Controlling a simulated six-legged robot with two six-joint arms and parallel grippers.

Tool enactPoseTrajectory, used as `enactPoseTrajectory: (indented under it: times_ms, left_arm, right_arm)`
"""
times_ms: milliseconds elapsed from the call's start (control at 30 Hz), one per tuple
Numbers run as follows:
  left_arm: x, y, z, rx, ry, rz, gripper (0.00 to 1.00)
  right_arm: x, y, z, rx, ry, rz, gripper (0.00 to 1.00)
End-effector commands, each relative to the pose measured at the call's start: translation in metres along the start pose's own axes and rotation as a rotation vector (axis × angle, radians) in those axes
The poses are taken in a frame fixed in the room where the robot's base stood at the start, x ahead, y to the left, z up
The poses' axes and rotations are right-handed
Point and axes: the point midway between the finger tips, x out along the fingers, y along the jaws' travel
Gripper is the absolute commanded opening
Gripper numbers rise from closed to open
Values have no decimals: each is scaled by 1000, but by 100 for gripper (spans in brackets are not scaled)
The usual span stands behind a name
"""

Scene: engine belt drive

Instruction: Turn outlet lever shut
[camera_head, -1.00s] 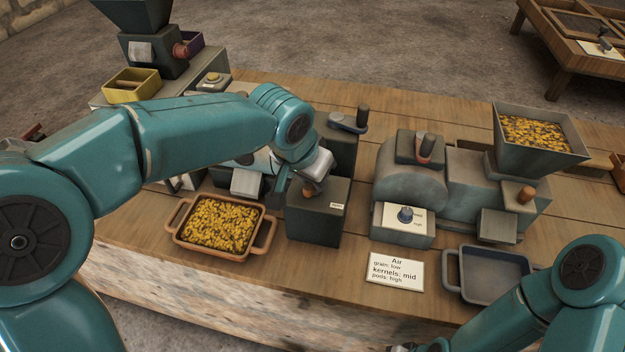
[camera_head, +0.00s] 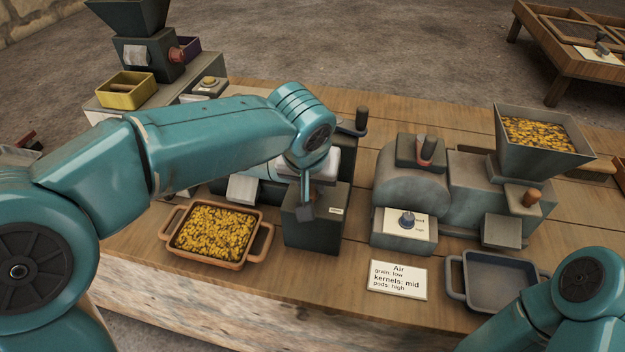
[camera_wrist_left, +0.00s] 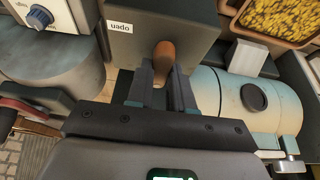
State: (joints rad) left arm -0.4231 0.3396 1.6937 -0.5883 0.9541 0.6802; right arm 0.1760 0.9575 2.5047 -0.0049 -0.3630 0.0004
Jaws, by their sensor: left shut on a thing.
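A lever with an orange-brown wooden handle (camera_wrist_left: 164,52) stands out from a dark box (camera_head: 317,234) with a small white label in the middle of the bench. The wrist view shows the same box (camera_wrist_left: 190,25) and the handle between my fingers. My left gripper (camera_head: 307,208) is shut on this handle, and it also shows in the left wrist view (camera_wrist_left: 162,80). In the head view the gripper hides the handle. How far the lever is turned I cannot tell. My right gripper is out of view; only part of its arm shows at lower right.
An orange tray of yellow kernels (camera_head: 214,233) stands left of the box. To the right are a grey machine (camera_head: 410,178) with a blue knob (camera_head: 407,219), a full hopper (camera_head: 540,140), an empty grey tray (camera_head: 497,282) and an Air card (camera_head: 399,280).

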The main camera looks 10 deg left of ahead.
Motion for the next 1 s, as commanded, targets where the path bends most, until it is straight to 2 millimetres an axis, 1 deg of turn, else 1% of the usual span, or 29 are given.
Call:
enactPoseTrajectory:
  times_ms: [33,167,200,267,533,667,767,1000]
  left_arm:
    - [-3,0,-3,-5,10,3,0]
    - [-3,0,-3,-5,10,3,0]
    - [-3,0,-3,-5,10,3,28]
    - [-3,0,-3,-5,9,3,47]
    - [-1,0,-1,-3,4,2,47]
    - [-10,0,-2,-3,5,3,47]
    - [-28,0,-2,-3,7,4,47]
    - [-93,0,-2,-2,9,5,47]
  right_arm:
    - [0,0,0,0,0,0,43]
    - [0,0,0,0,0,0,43]
    - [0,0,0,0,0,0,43]
    - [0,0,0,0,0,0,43]
    - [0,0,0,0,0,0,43]
    - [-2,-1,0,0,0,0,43]
    - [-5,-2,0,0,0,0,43]
    - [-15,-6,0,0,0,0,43]
